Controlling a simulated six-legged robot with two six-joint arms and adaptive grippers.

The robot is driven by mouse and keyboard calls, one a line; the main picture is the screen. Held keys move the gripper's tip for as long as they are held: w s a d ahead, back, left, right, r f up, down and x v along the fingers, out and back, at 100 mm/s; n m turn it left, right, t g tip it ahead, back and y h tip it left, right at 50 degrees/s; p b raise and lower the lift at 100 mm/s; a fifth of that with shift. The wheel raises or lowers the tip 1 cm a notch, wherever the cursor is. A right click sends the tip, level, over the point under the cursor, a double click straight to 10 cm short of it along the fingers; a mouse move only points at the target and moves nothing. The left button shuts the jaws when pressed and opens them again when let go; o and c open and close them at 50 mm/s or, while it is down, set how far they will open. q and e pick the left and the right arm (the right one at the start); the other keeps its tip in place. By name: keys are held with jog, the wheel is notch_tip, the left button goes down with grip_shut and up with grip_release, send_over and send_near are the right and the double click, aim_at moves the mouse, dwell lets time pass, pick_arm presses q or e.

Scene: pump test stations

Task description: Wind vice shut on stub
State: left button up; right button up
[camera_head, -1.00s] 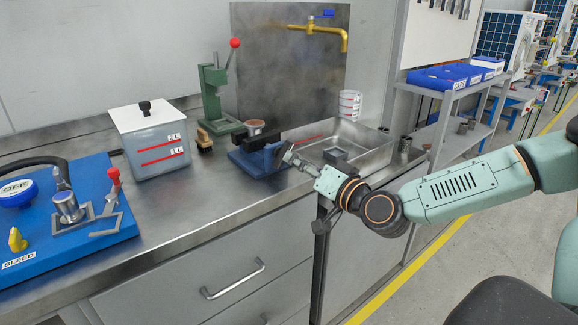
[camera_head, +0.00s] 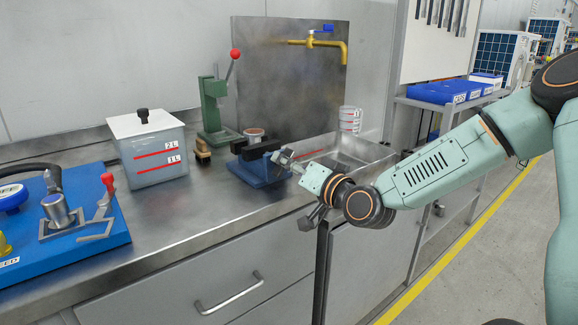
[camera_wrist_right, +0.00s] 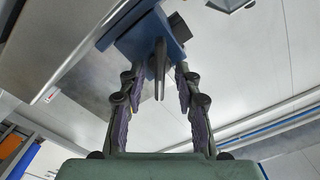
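The blue vice (camera_head: 262,172) stands on the steel bench near its front edge, with dark jaws. A short brownish round stub (camera_head: 254,134) shows upright at the jaws; whether they touch it I cannot tell. My right gripper (camera_head: 284,158) is at the vice's right, front side. In the right wrist view the vice (camera_wrist_right: 140,38) is ahead, its grey handle (camera_wrist_right: 160,66) pointing between the fingers of my right gripper (camera_wrist_right: 158,84). The fingers are apart, with gaps on both sides of the handle. The stub is not clear there. My left gripper is not in view.
A steel sink (camera_head: 372,153) lies right of the vice, below a yellow tap (camera_head: 335,46). A green press (camera_head: 213,105), a brush (camera_head: 202,150) and a lidded tank (camera_head: 150,155) stand to the left. The bench front (camera_head: 190,215) is clear.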

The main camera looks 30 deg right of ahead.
grip_shut()
dwell(0.4)
jog(key=m+b, duration=0.1)
jog(key=m, duration=0.4)
jog(key=shift+d+m, duration=0.1)
jog(key=shift+m, duration=0.2)
grip_release()
jog(key=shift+f, duration=0.1)
